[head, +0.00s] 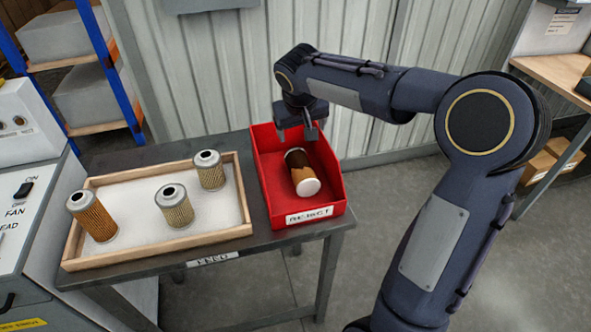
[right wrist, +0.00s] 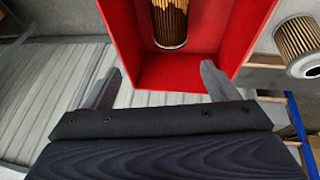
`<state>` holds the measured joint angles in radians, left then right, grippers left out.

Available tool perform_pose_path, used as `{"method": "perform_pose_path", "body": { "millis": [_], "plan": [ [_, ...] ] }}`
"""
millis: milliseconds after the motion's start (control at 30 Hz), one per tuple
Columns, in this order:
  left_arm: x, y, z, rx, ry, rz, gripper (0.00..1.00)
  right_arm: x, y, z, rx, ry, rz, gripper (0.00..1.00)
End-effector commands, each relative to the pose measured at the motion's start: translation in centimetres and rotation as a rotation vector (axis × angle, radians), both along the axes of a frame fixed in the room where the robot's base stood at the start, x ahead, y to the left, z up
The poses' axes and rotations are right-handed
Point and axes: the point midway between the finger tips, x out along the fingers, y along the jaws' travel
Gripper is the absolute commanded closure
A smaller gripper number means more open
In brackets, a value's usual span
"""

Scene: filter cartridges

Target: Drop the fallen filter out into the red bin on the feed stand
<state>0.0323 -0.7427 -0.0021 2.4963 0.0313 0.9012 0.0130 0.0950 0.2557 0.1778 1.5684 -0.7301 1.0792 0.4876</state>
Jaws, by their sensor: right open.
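The red bin (head: 333,196), labelled REJECT, stands at the right end of the feed stand (head: 215,262). A brown pleated filter (head: 301,170) with a pale end cap lies on its side inside it. The same filter (right wrist: 170,22) and bin (right wrist: 215,45) show in the right wrist view. My right gripper (head: 299,138) is over the back part of the bin. Its fingers (right wrist: 160,85) are spread apart with nothing between them, and the filter is clear of them. My left gripper is not in view.
A wooden-rimmed tray (head: 160,254) with a white lining is left of the bin. An orange-brown filter (head: 93,216) and two paler ones (head: 174,205) (head: 209,170) stand upright in it. A corrugated wall (head: 215,75) is behind. A machine (head: 25,190) stands at the left.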

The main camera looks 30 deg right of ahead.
Motion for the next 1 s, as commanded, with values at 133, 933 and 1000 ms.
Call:
{"method": "perform_pose_path", "body": {
  "millis": [133, 933, 1000],
  "plan": [
    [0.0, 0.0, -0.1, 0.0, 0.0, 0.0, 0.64, -0.4, 0.4, 1.4, 0.0, -0.006, 0.001, 0.19],
    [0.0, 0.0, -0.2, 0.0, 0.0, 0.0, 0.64, -2.6, 1.8, 7.1, 0.0, -0.002, 0.001, 0.19],
    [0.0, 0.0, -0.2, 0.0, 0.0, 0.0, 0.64, -2.6, 1.8, 7.1, 0.0, -0.002, 0.001, 0.19]
  ]
}}
